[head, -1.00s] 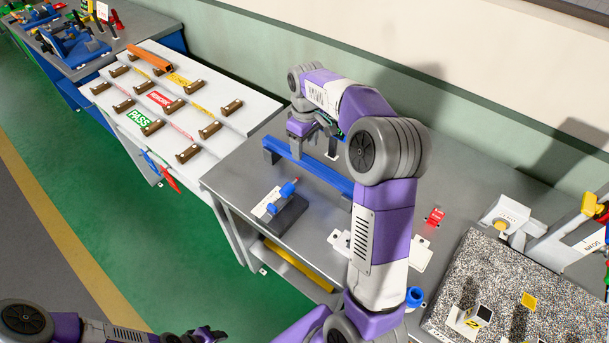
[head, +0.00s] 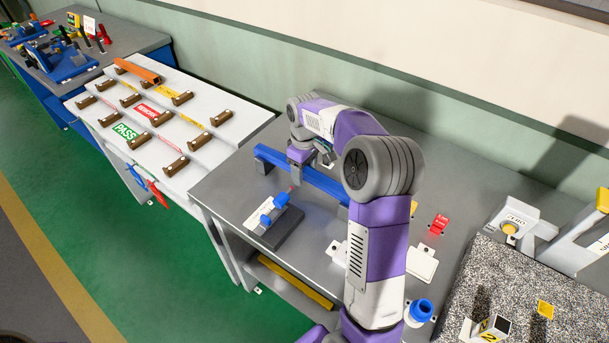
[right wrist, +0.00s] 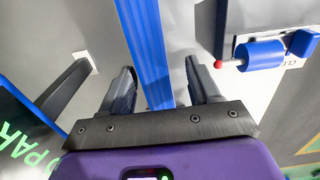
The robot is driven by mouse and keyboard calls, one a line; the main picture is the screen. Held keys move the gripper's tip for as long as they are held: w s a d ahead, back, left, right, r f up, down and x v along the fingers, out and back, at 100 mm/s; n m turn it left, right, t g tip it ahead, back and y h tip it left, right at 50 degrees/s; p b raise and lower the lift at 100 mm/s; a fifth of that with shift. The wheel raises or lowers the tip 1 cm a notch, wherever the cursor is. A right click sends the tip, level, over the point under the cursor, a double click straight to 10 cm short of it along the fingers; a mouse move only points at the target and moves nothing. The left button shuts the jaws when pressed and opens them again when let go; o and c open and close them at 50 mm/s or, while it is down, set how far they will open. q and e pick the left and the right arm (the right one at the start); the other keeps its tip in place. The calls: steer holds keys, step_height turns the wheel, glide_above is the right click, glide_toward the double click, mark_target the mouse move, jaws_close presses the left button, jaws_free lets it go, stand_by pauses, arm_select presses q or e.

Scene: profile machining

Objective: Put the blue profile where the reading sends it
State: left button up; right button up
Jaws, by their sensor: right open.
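The blue profile (head: 327,183) is a long bar at the back of the grey bench, with its left end on a dark support. My arm hides part of its right side. My right gripper (head: 302,160) is at the bar, left of its middle. In the right wrist view the blue profile (right wrist: 148,45) runs between the two open fingers (right wrist: 162,88), with a gap visible on each side. The white sorting table (head: 195,150) carries a green PASS label (head: 125,131), a red REWORK label (head: 147,111) and a yellow label (head: 165,88). My left gripper is out of view.
A blue gauge with a red tip (head: 272,208) stands in front of the profile; it also shows in the right wrist view (right wrist: 262,55). Several brown cradles line the sorting table, and an orange profile (head: 138,71) lies at its back. A speckled slab (head: 510,295) is at right.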

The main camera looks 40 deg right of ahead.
mark_target(304, 170)
steer(key=shift+c, duration=0.2)
jaws_close()
step_height(304, 170, up, 10)
steer(key=p, duration=0.2)
steer(key=shift+p, duration=0.3)
